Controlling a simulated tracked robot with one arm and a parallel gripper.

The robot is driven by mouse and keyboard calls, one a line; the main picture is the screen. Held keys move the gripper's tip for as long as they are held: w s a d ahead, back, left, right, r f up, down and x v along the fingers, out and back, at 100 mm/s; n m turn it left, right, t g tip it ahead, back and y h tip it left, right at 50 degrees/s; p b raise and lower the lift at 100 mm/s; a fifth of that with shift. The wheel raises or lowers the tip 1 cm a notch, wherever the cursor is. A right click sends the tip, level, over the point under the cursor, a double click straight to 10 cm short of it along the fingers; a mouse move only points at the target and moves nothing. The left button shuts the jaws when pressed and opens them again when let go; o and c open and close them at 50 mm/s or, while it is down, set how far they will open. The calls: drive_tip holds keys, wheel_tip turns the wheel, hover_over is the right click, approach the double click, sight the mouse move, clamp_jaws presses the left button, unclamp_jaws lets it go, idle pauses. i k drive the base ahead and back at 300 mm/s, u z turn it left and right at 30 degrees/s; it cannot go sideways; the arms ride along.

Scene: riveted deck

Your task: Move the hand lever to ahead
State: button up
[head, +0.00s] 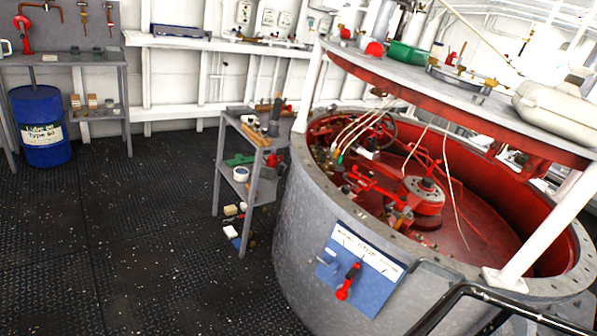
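A hand lever (348,281) with a red grip and a dark shank is on a blue panel (373,284). The panel is fixed to the outside wall of a large round grey drum (310,235), right of the middle of the picture. The lever's red end points down and slightly left. A white label strip (368,246) with dark marks runs along the panel's top; its lettering is too small to read, so I cannot tell which position is ahead. A small blue-grey fitting (326,261) sits on the panel's left side. My gripper is not in view.
A black tubular frame (495,292) crosses the bottom right corner, below and right of the panel. A grey shelf cart (247,165) with tools stands left of the drum. A blue barrel (42,125) is at the far left. The dark deck (130,240) left of the drum is clear.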

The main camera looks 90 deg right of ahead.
sight(341, 294)
drive_tip(key=u, duration=0.05)
drive_tip(key=i, duration=0.75)
drive_tip(key=z, duration=3.2)
drive_tip(key=k, duration=0.55)
drive_tip(key=z, duration=0.15)
drive_tip(key=i, duration=0.6)
drive_tip(key=u, duration=0.1)
